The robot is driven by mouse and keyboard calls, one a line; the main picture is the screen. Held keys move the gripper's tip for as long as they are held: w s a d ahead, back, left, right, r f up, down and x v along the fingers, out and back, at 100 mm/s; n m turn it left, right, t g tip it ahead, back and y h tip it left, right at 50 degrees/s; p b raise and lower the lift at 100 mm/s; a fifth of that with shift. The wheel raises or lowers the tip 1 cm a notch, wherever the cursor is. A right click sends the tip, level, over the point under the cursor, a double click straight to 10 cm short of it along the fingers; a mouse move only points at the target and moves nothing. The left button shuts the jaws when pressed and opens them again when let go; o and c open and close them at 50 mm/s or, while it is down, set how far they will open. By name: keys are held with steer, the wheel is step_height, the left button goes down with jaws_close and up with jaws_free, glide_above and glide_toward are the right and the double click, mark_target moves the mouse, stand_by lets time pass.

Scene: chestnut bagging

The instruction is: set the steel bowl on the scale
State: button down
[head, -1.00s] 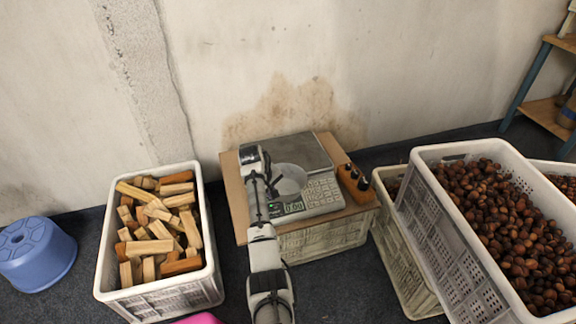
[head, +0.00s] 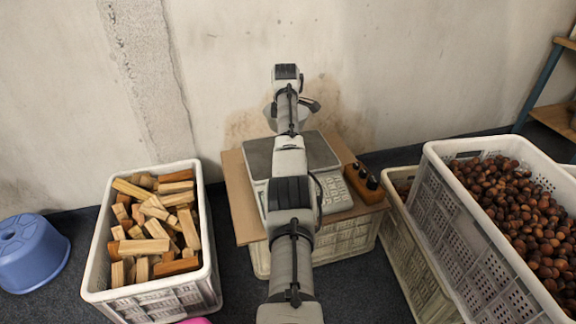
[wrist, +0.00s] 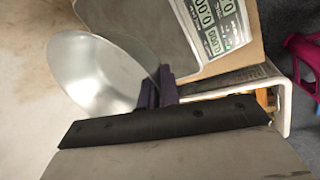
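The steel bowl (wrist: 92,78) is at the left of the wrist view, with its rim between the dark fingers of my gripper (wrist: 158,90). The fingers look shut on the rim. In the head view the bowl (head: 302,116) shows in part behind my arm, raised above the back of the scale. The scale (head: 320,152) has a flat steel plate and a keypad in front, partly hidden by my arm. Its plate (wrist: 140,28) and display also show in the wrist view, beside the bowl. The plate parts I see are bare.
The scale stands on a board (head: 238,200) over a crate. A wooden block with dark knobs (head: 364,182) is right of it. A crate of wood pieces (head: 92,284) stands left, a crate of chestnuts (head: 428,215) right. The wall is close behind.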

step_height(320, 180, down, 16)
steer(key=b, duration=0.2)
steer(key=shift+f+b, duration=0.1)
steer(key=shift+b, duration=0.3)
steer(key=shift+f, duration=0.1)
steer(key=c, duration=2.1)
jaws_free()
steer(key=shift+f, duration=0.1)
steer(key=o, duration=0.5)
steer(key=p+v, duration=0.3)
steer(key=v, duration=0.9)
steer(key=shift+p, duration=0.3)
